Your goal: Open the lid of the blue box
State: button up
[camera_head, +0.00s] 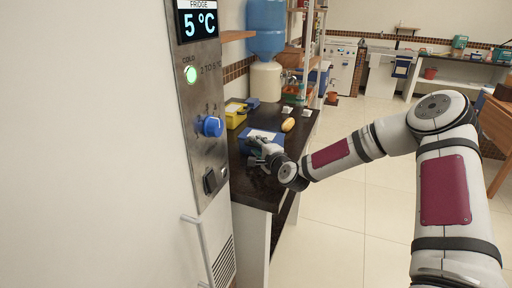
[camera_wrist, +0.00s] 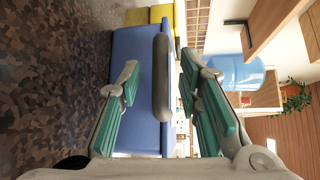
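The blue box (camera_head: 250,133) stands on the dark counter, with a pale patch on its top. My gripper (camera_head: 258,148) is at its near side and hides part of it. In the wrist view, the blue box (camera_wrist: 138,50) fills the middle, and a dark grey bar-shaped handle (camera_wrist: 162,80) runs along it. My gripper (camera_wrist: 159,72) is open, with one green-padded finger on each side of the handle. I see a gap between the handle and each finger. The lid looks closed, though my gripper covers part of it.
A yellow box (camera_head: 235,118) stands behind the blue box on the dark counter (camera_head: 262,192). A yellow-orange item (camera_head: 288,125) lies to the right. A water dispenser (camera_head: 266,30) stands at the back. The fridge panel (camera_head: 203,110) rises close on the left.

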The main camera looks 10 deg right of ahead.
jog(key=shift+w+a+f, duration=0.1)
jog(key=shift+w, duration=0.25)
jog(key=shift+c, duration=0.4)
grip_shut()
jog(key=shift+s, duration=0.1)
